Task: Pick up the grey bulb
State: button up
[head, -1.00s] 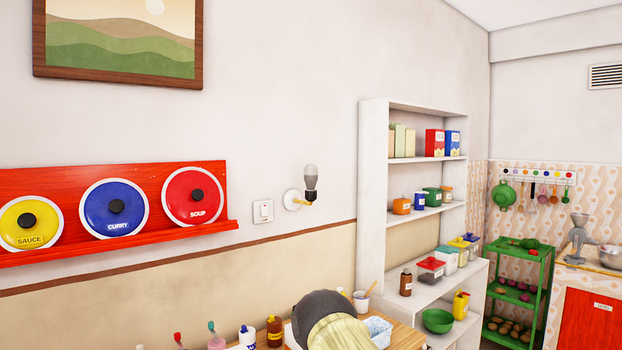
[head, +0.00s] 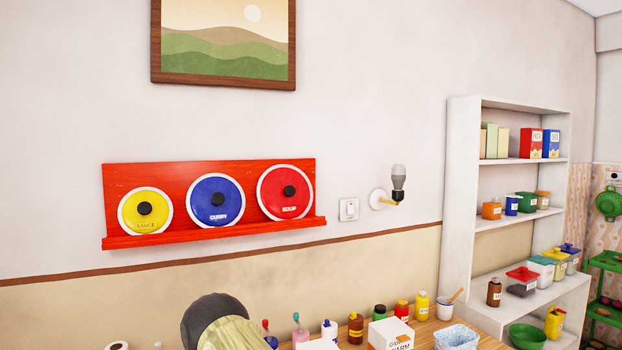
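The grey bulb (head: 398,172) sits upright in a dark socket on a small brass wall fitting (head: 382,199) with a round white base, to the right of a light switch. A dark rounded part with a pale yellowish piece, likely my own arm, shows at the bottom of the head view, lower left of the bulb and well apart from it. My gripper's fingers do not show in this view.
A red rack (head: 210,237) with several pot lids hangs left of the bulb. A white shelf unit (head: 459,200) stands to its right. Below is a wooden table (head: 424,328) with several bottles, a white box (head: 390,335) and a blue basket (head: 457,338). The wall around the bulb is clear.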

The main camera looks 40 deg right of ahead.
aim_at(398, 171)
jog(key=u, duration=0.55)
jog(key=k, duration=0.8)
jog(key=z, duration=1.7)
jog(key=i, duration=0.3)
